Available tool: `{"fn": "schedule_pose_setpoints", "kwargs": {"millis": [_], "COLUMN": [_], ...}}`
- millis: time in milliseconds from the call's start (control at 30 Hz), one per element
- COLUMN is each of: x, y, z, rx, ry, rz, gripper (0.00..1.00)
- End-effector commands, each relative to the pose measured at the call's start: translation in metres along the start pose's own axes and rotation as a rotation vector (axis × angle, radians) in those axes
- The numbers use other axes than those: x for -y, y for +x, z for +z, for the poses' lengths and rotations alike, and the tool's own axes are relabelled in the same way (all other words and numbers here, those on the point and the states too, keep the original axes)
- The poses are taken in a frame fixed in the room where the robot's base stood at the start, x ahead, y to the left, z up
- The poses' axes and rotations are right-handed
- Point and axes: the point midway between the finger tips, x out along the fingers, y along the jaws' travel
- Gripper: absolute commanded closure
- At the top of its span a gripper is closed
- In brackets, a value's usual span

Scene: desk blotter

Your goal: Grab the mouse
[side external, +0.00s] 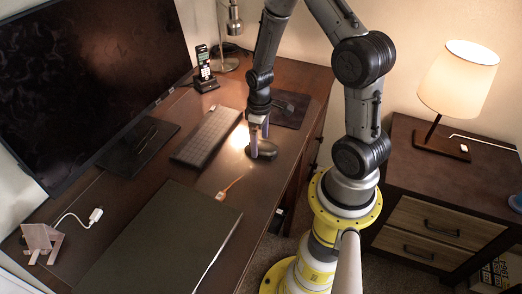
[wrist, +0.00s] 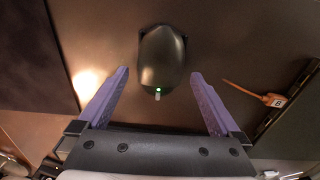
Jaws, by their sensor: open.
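The mouse (wrist: 162,55) is black and lies on the brown desk, with a small green light at its near end in the wrist view. It also shows in the side external view as a dark oval (side external: 266,151). My gripper (wrist: 160,75) is open, with two purple fingers spread to the left and right of the mouse's near end. The mouse lies mostly beyond the fingertips in the wrist view and is not held. In the side external view my gripper (side external: 260,138) points down just above or beside the mouse; I cannot tell the exact height.
A keyboard (side external: 207,136) lies left of the mouse, and a dark pad (side external: 288,108) lies behind it. An orange cable (side external: 232,186) and a large black blotter (side external: 165,240) are nearer the front. A monitor (side external: 95,75) stands at left. Desk around the mouse is bare.

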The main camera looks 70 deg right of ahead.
Motion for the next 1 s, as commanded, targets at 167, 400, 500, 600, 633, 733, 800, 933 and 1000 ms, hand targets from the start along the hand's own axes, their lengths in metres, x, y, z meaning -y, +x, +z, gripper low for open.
{"fn": "schedule_pose_setpoints", "kwargs": {"millis": [167,400,500,600,633,733,800,933,1000], "x": [0.0,0.0,0.0,0.0,0.0,0.0,0.0,0.0,0.0], "y": [0.019,0.021,0.021,0.021,0.021,0.021,0.021,0.021,0.021], "z": [0.0,0.0,0.0,0.0,0.0,0.0,0.0,-0.001,-0.001], "rx": [0.001,-0.001,-0.001,-0.001,-0.001,-0.001,-0.001,-0.002,-0.002], "ry": [0.0,0.0,0.0,0.0,0.0,0.0,0.0,0.0,0.0], "rz": [-0.001,0.001,0.001,0.001,0.001,0.001,0.001,0.001,0.001], "gripper": [0.0,0.0,0.13,0.31,0.36,0.54,0.67,0.85,0.85]}}
